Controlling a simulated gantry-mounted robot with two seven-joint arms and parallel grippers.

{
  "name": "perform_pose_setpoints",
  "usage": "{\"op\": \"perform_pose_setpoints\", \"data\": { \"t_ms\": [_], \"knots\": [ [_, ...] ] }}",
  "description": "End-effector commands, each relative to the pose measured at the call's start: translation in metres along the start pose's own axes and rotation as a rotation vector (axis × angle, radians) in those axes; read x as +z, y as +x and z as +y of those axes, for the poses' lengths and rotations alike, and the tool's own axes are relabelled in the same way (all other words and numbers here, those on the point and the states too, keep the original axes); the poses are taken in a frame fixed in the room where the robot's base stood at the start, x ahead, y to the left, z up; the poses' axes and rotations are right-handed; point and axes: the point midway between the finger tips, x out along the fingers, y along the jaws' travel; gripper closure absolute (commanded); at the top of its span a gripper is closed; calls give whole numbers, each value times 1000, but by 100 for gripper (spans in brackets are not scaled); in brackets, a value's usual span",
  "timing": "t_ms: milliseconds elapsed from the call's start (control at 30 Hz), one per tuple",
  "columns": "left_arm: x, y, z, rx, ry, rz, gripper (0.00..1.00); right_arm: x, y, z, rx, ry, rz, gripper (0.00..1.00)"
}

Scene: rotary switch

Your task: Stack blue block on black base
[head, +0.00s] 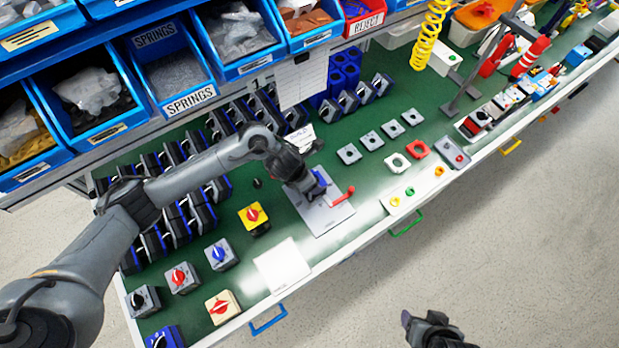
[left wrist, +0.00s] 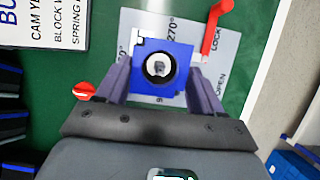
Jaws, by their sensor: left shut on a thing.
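My left gripper (head: 313,190) is shut on a blue block (left wrist: 162,70), with one finger on each side of it. The block has a round dark opening with a light grey centre. It is over the light grey plate (head: 322,218) with angle marks and a red lever (head: 343,197); the lever also shows in the left wrist view (left wrist: 213,35). In the head view the blue block (head: 319,179) is partly hidden by the gripper. I cannot see a black base under it, nor whether the block touches anything. My right gripper (head: 412,325) is off the table at the bottom.
Rows of black-and-blue blocks (head: 178,228) stand left of the plate. A yellow switch (head: 253,215) with a red knob is close on its left. Blue bins (head: 178,71) overhang the back. Grey square plates (head: 371,140) lie to the right. A white sheet (head: 282,265) lies in front.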

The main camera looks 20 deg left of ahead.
Motion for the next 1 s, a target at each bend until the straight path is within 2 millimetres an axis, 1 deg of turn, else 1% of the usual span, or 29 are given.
{"op": "perform_pose_setpoints", "data": {
  "t_ms": [100, 133, 300, 567, 667, 767, 867, 1000],
  "knots": [
    [-2, 4, 0, 0, 0, 0, 62, 1, 4, 0, 0, 0, 0, 36],
    [-1, 2, 0, 0, 0, -1, 28, 1, 3, 0, 0, 0, 0, 36],
    [-1, 2, 0, 0, 0, -1, 3, 1, 3, 0, 0, 0, -1, 36],
    [-1, 2, 0, 0, 0, 0, 3, 1, 2, 0, 0, 0, 0, 36],
    [0, -1, 0, 0, 0, -1, 3, 1, 2, 0, 0, 0, 0, 36],
    [0, -10, 0, 1, 1, -3, 3, 0, 0, 0, 0, 0, 0, 36],
    [1, -24, 1, 2, 2, -4, 3, -1, -4, 0, 0, 0, 0, 36],
    [1, -49, 1, 3, 2, -4, 3, -3, -8, 0, 0, 0, 0, 36]
  ]
}}
